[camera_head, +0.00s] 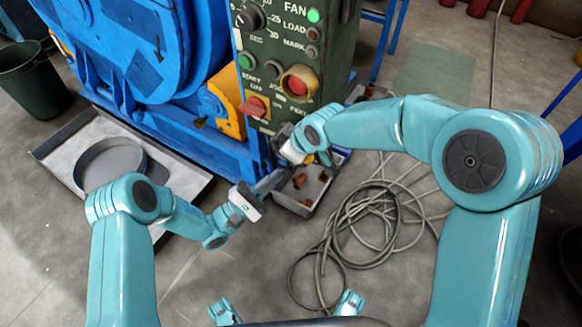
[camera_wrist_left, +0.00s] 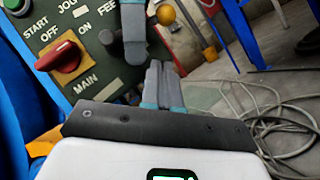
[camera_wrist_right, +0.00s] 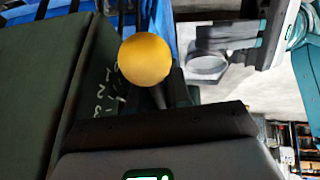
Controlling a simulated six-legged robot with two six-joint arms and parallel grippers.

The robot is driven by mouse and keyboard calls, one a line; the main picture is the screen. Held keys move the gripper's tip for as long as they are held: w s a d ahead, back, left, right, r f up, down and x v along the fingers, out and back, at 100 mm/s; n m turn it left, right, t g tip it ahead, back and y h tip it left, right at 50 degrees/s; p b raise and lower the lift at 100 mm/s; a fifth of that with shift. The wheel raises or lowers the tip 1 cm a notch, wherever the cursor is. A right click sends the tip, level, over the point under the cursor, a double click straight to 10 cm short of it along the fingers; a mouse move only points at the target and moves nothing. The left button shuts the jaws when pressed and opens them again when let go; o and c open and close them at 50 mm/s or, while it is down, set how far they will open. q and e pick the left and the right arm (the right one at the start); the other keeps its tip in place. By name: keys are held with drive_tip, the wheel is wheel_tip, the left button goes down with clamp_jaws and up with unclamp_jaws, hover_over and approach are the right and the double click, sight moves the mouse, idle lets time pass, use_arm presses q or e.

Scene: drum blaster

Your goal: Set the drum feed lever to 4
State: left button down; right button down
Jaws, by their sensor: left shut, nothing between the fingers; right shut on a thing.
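The feed lever shows in the right wrist view as a yellow ball knob (camera_wrist_right: 145,60) on a dark shaft. My right gripper (camera_wrist_right: 155,90) is shut on the lever, its fingers just behind the ball. White scale marks are on the panel beside the lever, partly hidden, and I cannot read the setting. In the left wrist view the knob (camera_wrist_left: 165,14) shows near the panel's lower edge. My left gripper (camera_wrist_left: 164,85) is shut and empty, apart from the lever. In the head view the left gripper (camera_head: 270,184) is below the panel, and my right gripper (camera_head: 291,150) hides the lever.
The green control panel (camera_head: 262,70) carries knobs, buttons and a red MAIN switch (camera_head: 255,106). The blue drum machine (camera_head: 150,50) stands left of it. A grey tray (camera_head: 190,180), a bin with brown pieces (camera_head: 318,185) and coiled cable (camera_head: 375,225) lie on the floor.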

use_arm(q)
drive_tip(key=d+r, duration=0.4)
drive_tip(key=shift+w+d, duration=0.15)
drive_tip(key=shift+d, duration=0.25)
